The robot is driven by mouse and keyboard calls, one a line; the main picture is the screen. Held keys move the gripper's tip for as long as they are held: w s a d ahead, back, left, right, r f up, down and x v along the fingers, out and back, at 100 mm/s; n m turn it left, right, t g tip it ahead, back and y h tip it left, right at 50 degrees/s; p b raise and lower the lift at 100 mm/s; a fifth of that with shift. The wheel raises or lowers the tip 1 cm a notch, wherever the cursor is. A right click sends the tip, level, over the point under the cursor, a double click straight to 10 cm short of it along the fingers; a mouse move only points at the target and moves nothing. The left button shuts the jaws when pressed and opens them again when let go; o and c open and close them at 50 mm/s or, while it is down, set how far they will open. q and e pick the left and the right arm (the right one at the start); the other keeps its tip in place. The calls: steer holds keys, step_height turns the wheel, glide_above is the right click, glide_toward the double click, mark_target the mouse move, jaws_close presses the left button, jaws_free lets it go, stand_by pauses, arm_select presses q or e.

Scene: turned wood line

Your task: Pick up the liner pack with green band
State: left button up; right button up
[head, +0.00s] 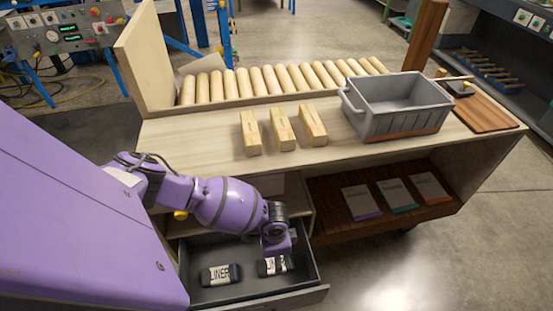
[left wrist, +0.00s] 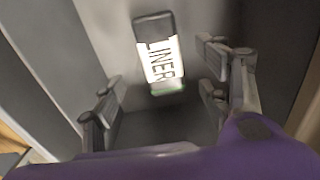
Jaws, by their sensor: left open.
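In the left wrist view a liner pack with a green band (left wrist: 159,52) lies flat: dark ends, a white label reading LINER and a green strip at its near end. My left gripper (left wrist: 157,92) is open and empty, its fingers spread either side of the line to the pack, which lies beyond the tips. In the head view my left gripper (head: 276,246) hangs over the right side of the open drawer (head: 275,300), partly covering one liner pack (head: 283,264). Another liner pack (head: 216,275) lies left of it; its band colour is unclear. My right gripper is out of view.
The drawer's walls surround both packs closely. Above it, the bench holds several wooden blocks (head: 282,132) and a grey crate (head: 400,100). A row of wooden rollers (head: 260,82) runs behind. Three booklets (head: 395,195) lie on the lower shelf at right.

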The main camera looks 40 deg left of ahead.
arm_select(q)
step_height(320, 180, down, 6)
steer(key=shift+w+r+b, duration=0.1)
steer(key=shift+r+b, duration=0.05)
steer(key=shift+b, duration=0.4)
steer(key=c, duration=1.3)
steer(key=shift+r, duration=0.1)
